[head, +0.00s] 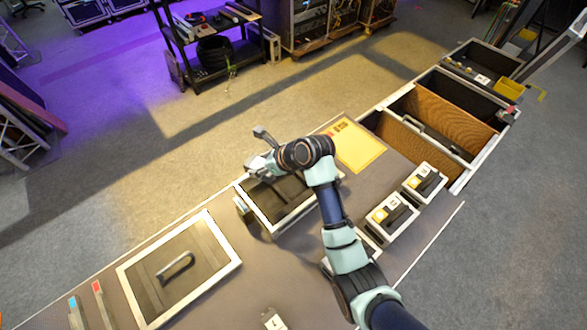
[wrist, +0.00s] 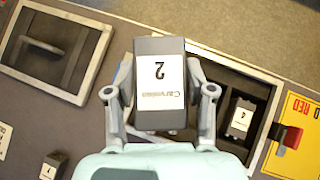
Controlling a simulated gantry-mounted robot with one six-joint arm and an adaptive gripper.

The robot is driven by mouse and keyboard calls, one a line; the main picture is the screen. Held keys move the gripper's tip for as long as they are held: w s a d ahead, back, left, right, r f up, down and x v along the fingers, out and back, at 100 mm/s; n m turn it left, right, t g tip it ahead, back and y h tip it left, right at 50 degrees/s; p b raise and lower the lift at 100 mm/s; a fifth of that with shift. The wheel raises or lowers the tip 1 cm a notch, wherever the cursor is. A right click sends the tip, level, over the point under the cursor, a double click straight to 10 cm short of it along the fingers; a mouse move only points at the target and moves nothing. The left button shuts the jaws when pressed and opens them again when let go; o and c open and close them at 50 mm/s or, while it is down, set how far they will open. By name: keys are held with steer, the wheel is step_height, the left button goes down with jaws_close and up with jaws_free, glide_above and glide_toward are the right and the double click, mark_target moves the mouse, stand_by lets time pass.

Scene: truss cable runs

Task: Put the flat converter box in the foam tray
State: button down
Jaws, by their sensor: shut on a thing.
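My gripper (wrist: 160,92) is shut on a dark grey box (wrist: 174,45) with a white label reading 2. I take it to be the flat converter box; its thickness is hard to judge. The fingers stand on both sides of it. In the head view my gripper (head: 262,162) is above the far edge of a pale-framed dark tray (head: 290,222), likely the foam tray. That tray also shows in the wrist view (wrist: 262,82), partly hidden behind the held box and gripper. A dark box labelled 4 (wrist: 239,118) sits in its right part.
A closed framed panel with a handle (head: 205,285) lies left of the tray. A yellow sheet (head: 358,150) lies to its right. Labelled boxes on pale bases (head: 392,217) stand nearer, and deep bins (head: 440,125) are at the right. My arm crosses the tray's right side.

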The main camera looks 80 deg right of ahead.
steer(key=shift+d, duration=0.25)
steer(key=f+b, duration=0.1)
steer(key=f, duration=0.4)
steer(key=f+b, duration=0.2)
steer(key=f, duration=0.3)
steer(key=f+b, duration=0.1)
steer(key=f, duration=0.4)
steer(key=shift+a+b, duration=0.3)
steer(key=shift+b, duration=0.1)
steer(key=shift+f+b, duration=0.85)
steer(key=shift+f, duration=1.65)
steer(key=shift+w+f, duration=0.1)
steer(key=c, duration=0.7)
jaws_free()
